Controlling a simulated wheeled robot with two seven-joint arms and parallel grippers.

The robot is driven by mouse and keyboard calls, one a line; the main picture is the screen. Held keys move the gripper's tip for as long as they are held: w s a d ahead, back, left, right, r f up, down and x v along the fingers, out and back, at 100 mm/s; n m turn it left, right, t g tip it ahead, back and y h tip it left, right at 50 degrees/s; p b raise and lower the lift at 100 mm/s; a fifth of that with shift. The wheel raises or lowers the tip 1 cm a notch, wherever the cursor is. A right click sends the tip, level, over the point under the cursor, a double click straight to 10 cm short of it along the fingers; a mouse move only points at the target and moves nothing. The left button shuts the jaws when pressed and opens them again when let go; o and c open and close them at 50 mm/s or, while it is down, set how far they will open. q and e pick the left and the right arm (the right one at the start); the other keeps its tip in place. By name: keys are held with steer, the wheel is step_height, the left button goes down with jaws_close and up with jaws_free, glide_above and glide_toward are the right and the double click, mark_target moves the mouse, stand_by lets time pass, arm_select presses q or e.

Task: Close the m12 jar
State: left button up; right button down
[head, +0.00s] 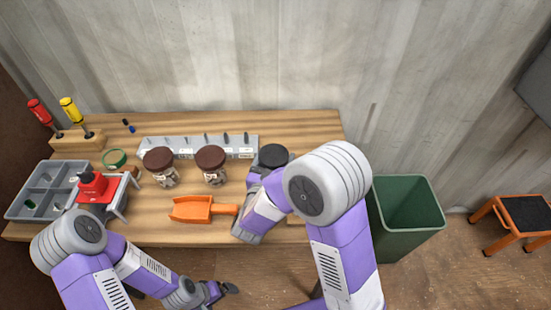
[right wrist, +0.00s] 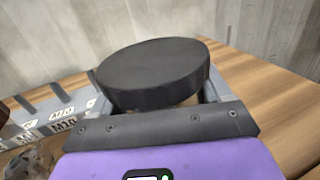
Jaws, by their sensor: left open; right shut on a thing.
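A round black lid (head: 273,155) is at the right end of the workbench in the head view. It also shows large in the right wrist view (right wrist: 153,75), between the fingers. My right gripper (head: 266,172) is shut on it, mostly hidden by my own arm. Whether a jar stands under the lid is hidden. Two glass jars with brown lids, a left one (head: 161,178) and a right one (head: 213,177), stand upright to its left. I cannot read which jar is m12. My left gripper (head: 227,290) is open and empty, low in front of the bench.
A grey strip (head: 245,141) with upright bolts and size labels runs behind the jars. An orange scoop (head: 190,208) lies in front. A red device (head: 95,186), grey divided tray (head: 22,206) and screwdriver block (head: 75,143) fill the left. A green bin (head: 405,240) stands right.

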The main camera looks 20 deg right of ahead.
steer(key=shift+c, duration=2)
jaws_free()
steer(key=shift+f, duration=0.2)
steer(key=o, duration=0.4)
steer(key=shift+r, duration=0.2)
steer(key=shift+s+a, duration=0.1)
steer(key=shift+a, duration=0.05)
steer(key=p+v, duration=0.1)
steer(key=v, duration=1)
steer(key=shift+s+a, duration=0.15)
steer(key=shift+s, duration=0.15)
steer(key=shift+s+a+f, duration=0.1)
